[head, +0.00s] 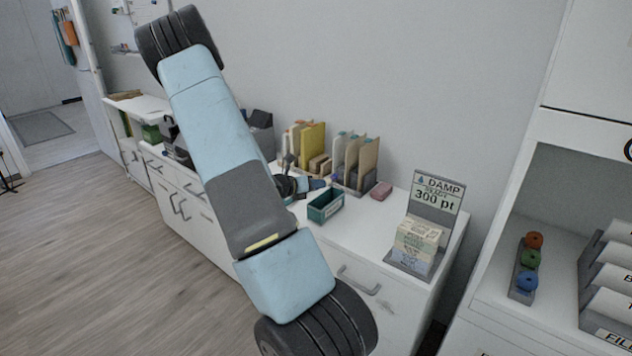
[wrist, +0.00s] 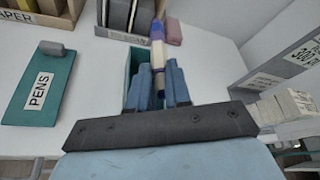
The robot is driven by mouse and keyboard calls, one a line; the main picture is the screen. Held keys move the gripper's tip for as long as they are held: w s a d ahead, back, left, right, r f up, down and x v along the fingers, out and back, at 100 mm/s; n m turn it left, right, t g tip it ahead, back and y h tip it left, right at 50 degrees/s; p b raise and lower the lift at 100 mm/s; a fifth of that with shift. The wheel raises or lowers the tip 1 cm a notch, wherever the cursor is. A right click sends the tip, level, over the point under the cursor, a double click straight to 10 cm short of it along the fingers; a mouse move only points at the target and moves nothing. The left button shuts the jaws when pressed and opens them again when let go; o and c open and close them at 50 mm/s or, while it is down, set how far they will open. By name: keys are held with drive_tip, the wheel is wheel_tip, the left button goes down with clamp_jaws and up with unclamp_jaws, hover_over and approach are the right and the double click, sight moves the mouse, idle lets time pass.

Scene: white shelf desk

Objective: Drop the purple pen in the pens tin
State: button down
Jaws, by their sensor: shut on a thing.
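My gripper (wrist: 158,72) is shut on the purple pen (wrist: 157,34), a slim stick with purple and tan bands that extends beyond the fingertips in the wrist view. An open teal tin (wrist: 128,72) shows behind the fingers, partly hidden by them. The pen overlaps the tin in this view; I cannot tell its height above it. A teal lid labelled PENS (wrist: 22,97), with a grey knob, lies on the white top to the left. In the head view the tin (head: 325,209) stands on the desk, just right of my gripper (head: 316,184); the pen is not clear there.
File holders with upright folders (head: 355,160) stand behind the tin. A pink block (head: 381,191) lies right of them. A grey stand with a DAMP sign (head: 437,192) and stacked paper blocks is at the right end. The desk top between the tin and this stand is clear.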

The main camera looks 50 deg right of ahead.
drive_tip(key=shift+f, duration=1.9)
drive_tip(key=c, duration=1)
unclamp_jaws()
drive_tip(key=shift+a, duration=0.1)
drive_tip(key=v, duration=1.3)
drive_tip(key=shift+a, duration=0.3)
drive_tip(key=shift+r, duration=0.1)
